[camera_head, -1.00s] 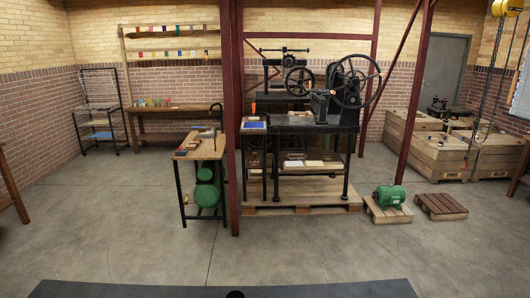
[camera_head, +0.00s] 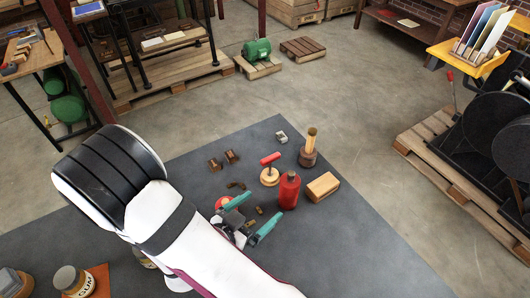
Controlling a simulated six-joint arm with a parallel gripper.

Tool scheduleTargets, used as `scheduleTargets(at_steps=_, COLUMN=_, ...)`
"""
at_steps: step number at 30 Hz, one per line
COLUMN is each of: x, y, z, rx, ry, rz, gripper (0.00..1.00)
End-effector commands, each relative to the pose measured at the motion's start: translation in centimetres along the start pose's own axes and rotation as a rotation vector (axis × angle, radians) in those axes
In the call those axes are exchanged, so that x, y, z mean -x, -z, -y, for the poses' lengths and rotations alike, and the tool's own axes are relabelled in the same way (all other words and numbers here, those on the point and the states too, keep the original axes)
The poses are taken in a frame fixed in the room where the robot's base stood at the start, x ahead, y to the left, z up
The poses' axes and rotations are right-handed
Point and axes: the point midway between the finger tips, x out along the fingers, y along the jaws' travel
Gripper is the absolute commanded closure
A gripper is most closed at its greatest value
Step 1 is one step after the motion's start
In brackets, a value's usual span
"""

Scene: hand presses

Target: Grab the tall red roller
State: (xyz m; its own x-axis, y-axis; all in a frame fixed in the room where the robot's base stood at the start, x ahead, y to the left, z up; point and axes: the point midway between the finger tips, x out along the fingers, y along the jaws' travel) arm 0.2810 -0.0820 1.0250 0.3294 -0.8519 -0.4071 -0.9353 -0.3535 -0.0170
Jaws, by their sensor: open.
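A red roller (camera_head: 270,159) lies crosswise on an upright stem above a round pale wooden base; this T-shaped piece best fits the tall red roller. A taller red bottle-like cylinder (camera_head: 289,191) with a narrow neck stands close to its lower right, so which red thing is meant is not fully certain. My gripper (camera_head: 265,203) has teal fingers spread apart, with nothing held between them. It points toward the red cylinder, with the T-shaped piece beyond its upper finger. A rounded red thing (camera_head: 222,202) is partly hidden behind the gripper.
A wooden block (camera_head: 322,187) and a wooden-handled tool (camera_head: 311,147) stand right of the red things. Small brown pieces (camera_head: 231,156) and a grey one (camera_head: 281,136) lie behind. A gum jar (camera_head: 73,281) stands lower left. The dark table (camera_head: 365,240) is clear at right.

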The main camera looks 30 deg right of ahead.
Motion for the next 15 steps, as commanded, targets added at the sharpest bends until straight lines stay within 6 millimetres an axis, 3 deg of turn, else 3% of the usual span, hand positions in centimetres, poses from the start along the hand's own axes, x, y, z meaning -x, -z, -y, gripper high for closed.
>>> scheduleTargets(at_steps=2, x=-0.9, y=0.4, z=-0.5, rx=0.015, ry=-0.018, rz=-0.031, gripper=0.00)
scheduleTargets(at_steps=9, x=-7.4, y=0.6, z=-0.7, rx=0.013, ry=-0.021, rz=-0.029, gripper=0.00)
scheduleTargets(at_steps=15, x=-10.2, y=0.6, z=-0.7, rx=0.013, ry=-0.016, rz=-0.028, gripper=0.00)
